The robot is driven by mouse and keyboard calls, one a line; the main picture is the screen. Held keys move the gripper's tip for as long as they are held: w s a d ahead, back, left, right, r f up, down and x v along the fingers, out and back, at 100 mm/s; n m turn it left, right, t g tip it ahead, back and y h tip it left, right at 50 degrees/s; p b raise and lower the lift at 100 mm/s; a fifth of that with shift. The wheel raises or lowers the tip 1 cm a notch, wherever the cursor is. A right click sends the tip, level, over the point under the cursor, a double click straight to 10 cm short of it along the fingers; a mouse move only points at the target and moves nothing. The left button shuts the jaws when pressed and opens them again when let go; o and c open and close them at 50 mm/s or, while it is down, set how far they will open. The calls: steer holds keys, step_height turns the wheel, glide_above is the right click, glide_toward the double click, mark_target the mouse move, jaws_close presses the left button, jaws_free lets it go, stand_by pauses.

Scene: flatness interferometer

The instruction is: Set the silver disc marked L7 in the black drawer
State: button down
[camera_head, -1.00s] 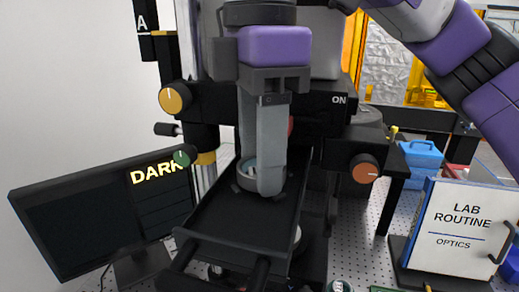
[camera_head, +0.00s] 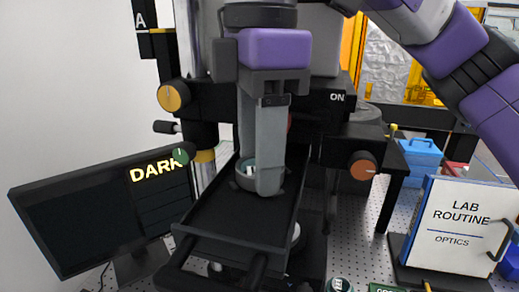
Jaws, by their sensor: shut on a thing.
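The black drawer (camera_head: 231,218) is pulled out below the instrument, with its flat floor open to view. My gripper (camera_head: 262,185) points down over the back part of the drawer, fingers low at its floor. It is shut on a small round grey piece, which I take for the silver disc (camera_head: 246,180). The disc sits in or at a ring-shaped seat in the drawer, mostly hidden behind the fingers. Its L7 mark cannot be read. Whether the disc touches the seat cannot be told.
A monitor (camera_head: 80,222) reading DARK stands at the left. Green (camera_head: 183,154), yellow (camera_head: 173,97) and orange (camera_head: 363,166) knobs flank the drawer. A LAB ROUTINE binder (camera_head: 458,226) and a blue box (camera_head: 420,158) stand at the right. The drawer's front half is bare.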

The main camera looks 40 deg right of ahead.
steer(key=shift+s+f, duration=0.15)
steer(key=shift+f, duration=0.65)
steer(key=c, duration=0.6)
jaws_free()
steer(key=shift+o, duration=0.2)
steer(key=shift+r, duration=4.7)
